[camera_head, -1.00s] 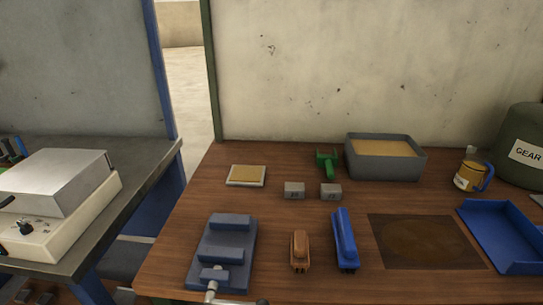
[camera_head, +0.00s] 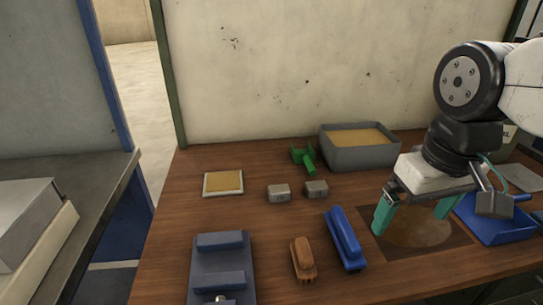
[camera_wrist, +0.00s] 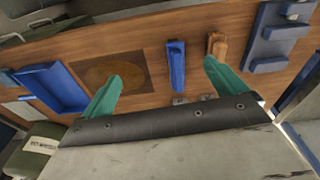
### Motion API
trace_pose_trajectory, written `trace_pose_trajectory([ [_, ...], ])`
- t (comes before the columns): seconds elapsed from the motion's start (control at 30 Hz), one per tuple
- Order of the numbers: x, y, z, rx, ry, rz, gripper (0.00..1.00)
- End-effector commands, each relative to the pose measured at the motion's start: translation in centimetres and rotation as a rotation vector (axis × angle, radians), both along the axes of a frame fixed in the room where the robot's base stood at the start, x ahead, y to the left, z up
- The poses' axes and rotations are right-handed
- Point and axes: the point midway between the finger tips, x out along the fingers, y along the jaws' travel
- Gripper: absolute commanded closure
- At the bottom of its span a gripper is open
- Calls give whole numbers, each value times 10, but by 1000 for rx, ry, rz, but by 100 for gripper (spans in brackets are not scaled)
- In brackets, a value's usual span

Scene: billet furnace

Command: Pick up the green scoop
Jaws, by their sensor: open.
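The green scoop (camera_head: 304,158) lies on the wooden table in the head view, just left of a grey bin, behind two small metal blocks. My gripper (camera_head: 413,222) is open and empty, with its teal fingers above the dark mat at the right. It is well to the right of the scoop and nearer the table's front. In the wrist view my gripper (camera_wrist: 160,88) shows both fingers spread apart. I cannot make out the scoop in the wrist view.
The grey bin (camera_head: 360,158) of sand stands right of the scoop. Metal blocks (camera_head: 279,193) (camera_head: 316,190), a blue brush (camera_head: 344,238), a brown brush (camera_head: 302,258) and a blue vise (camera_head: 220,268) lie in front. A blue tray (camera_head: 490,228) is at the right. Table left of the scoop is partly clear.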

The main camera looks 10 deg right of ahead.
Motion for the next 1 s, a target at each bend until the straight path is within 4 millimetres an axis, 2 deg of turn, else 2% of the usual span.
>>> trace_pose_trajectory([
  [0.17, 66, 4, 19, -2, 22, 227, 0],
  [0.23, 100, 8, 24, -3, 29, 350, 0],
  [0.37, 164, 14, 23, -2, 34, 573, 0],
  [0.47, 214, 17, 14, -1, 36, 740, 0],
  [0.57, 264, 19, -2, 3, 34, 904, 0],
  [0.7, 330, 20, -35, 8, 26, 1127, 0],
  [0.8, 368, 21, -62, 11, 18, 1266, 0],
  [0.9, 397, 21, -85, 12, 10, 1376, 0],
  [1.0, 415, 21, -102, 14, 2, 1451, 0],
])
